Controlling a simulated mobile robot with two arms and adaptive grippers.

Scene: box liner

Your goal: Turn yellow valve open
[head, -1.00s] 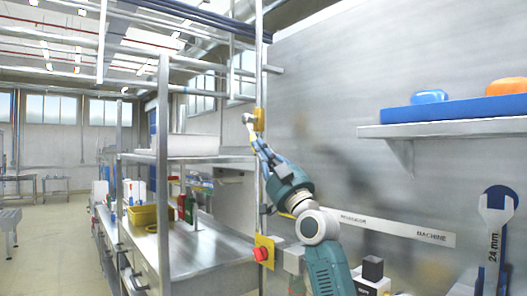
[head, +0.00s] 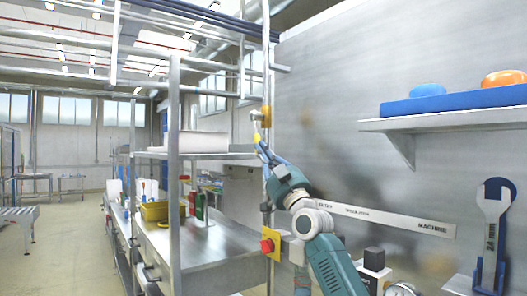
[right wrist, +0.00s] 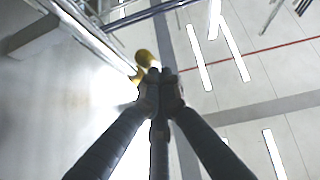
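The yellow valve (head: 266,117) is on the vertical pipe beside the large metal wall, near the middle of the head view. A grey fitting sticks out to its left. Yellow parts of the valve (right wrist: 147,58) also show just beyond my fingertips in the right wrist view. My right gripper (head: 260,144) is raised just below the valve. In the right wrist view the fingers of my right gripper (right wrist: 160,76) come together at the tips, with nothing clearly held. I cannot tell whether they touch the valve. My left gripper is not in view.
A metal shelf unit (head: 173,190) with a yellow bin (head: 154,211) stands on the left. A wall shelf (head: 445,124) with a blue tray and a large wrench (head: 492,230) are on the right.

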